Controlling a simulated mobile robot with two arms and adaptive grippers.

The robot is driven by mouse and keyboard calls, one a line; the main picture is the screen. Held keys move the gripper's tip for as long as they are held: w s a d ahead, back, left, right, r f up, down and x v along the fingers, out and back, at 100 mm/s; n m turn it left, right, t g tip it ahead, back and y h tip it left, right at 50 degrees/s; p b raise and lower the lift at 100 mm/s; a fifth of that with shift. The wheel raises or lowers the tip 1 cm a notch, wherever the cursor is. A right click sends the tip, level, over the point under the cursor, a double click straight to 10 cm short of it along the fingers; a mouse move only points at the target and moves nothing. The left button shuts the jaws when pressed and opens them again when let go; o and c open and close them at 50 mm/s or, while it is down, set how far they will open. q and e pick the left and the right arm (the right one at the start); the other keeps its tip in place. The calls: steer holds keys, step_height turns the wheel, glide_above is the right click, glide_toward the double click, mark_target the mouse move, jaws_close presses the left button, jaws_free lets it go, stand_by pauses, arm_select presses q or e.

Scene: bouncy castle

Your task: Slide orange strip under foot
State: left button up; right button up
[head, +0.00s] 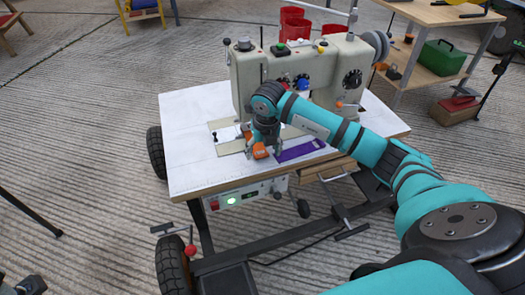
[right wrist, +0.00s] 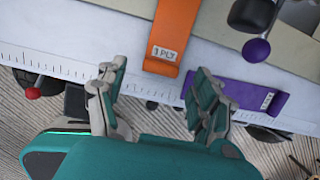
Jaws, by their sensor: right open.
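The orange strip (head: 260,151) lies on the white table under the sewing machine's arm, its near end showing beside my right gripper (head: 266,146). In the right wrist view the orange strip (right wrist: 168,40) bears a "1 PLY" label, and its end lies ahead of the open, empty right fingers (right wrist: 157,98), apart from them. A purple strip (head: 300,150) lies to its right; it also shows in the right wrist view (right wrist: 232,93). The sewing machine (head: 300,75) stands behind. My wrist hides its foot. A dark part, perhaps my left gripper (head: 30,285), shows at the lower-left edge.
The white table (head: 190,130) has clear room on its left. A wooden bench with a green box (head: 440,57) is at upper right.

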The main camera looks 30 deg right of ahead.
step_height(320, 180, up, 11)
steer(key=s, duration=0.2)
steer(key=shift+a, duration=0.2)
steer(key=shift+s, duration=0.1)
